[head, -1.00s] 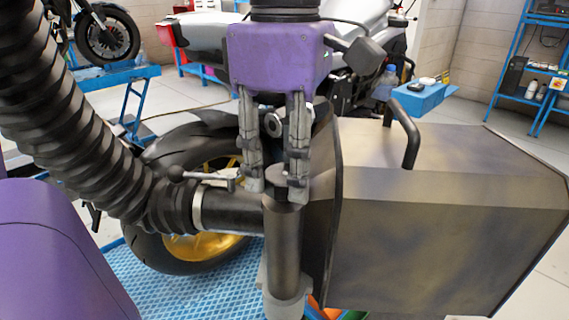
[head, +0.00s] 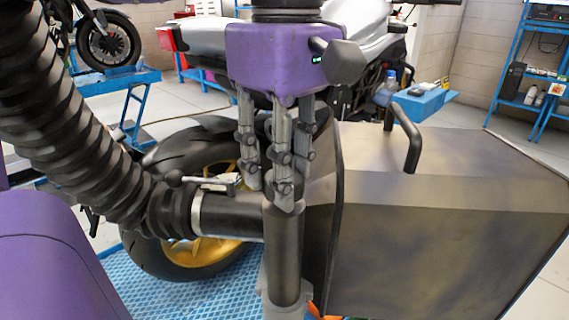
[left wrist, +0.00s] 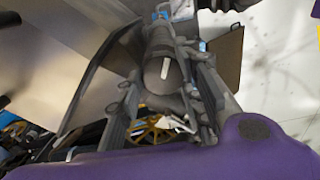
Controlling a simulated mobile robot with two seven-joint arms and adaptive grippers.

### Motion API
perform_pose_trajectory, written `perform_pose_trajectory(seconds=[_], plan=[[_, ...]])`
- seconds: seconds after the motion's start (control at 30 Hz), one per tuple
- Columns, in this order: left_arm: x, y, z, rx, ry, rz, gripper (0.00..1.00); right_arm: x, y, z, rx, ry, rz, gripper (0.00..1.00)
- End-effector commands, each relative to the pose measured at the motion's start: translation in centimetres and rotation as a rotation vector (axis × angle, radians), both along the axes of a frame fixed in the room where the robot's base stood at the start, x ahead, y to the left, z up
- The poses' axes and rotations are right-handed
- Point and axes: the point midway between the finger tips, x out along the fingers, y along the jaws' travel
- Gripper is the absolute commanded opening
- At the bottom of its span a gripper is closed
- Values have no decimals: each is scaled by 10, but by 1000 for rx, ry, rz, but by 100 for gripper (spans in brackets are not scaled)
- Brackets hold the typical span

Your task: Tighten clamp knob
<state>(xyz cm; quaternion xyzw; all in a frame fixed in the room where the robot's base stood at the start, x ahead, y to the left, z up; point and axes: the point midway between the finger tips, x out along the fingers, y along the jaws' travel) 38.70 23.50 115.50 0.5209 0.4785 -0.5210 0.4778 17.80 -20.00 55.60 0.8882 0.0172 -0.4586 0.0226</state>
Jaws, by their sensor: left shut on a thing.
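My left gripper (head: 274,190), a purple palm with jointed grey fingers, points down over a dark upright post (head: 284,255). Its fingers are shut around the clamp knob at the top of the post; in the head view they hide the knob. In the left wrist view the knob (left wrist: 160,75) shows as a dark round end with a white mark, between the fingers. My right gripper is not in view.
A black corrugated hose (head: 75,125) runs in from upper left to the pipe. A large dark metal box (head: 450,245) with a handle (head: 407,138) stands close right of the post. Behind are a motorcycle wheel (head: 165,155) and blue mat (head: 165,295). Blue shelves (head: 508,80) stand far right.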

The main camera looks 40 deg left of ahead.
Motion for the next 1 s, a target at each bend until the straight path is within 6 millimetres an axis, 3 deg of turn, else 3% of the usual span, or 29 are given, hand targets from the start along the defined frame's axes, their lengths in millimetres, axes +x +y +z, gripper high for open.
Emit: perform_pose_trajectory(seconds=[0.27, 0.3, 0.4, 0.77, 1.0], plan=[[4, 0, 3, -4, -17, 3, 8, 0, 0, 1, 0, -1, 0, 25], [4, 0, 3, -4, -17, 3, 39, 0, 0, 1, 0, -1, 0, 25], [3, 0, 3, -3, -14, 3, 49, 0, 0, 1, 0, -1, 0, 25], [2, 0, 6, -2, -8, 3, 49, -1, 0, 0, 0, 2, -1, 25], [2, -1, 48, -2, -11, 4, 49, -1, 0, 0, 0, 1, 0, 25]])
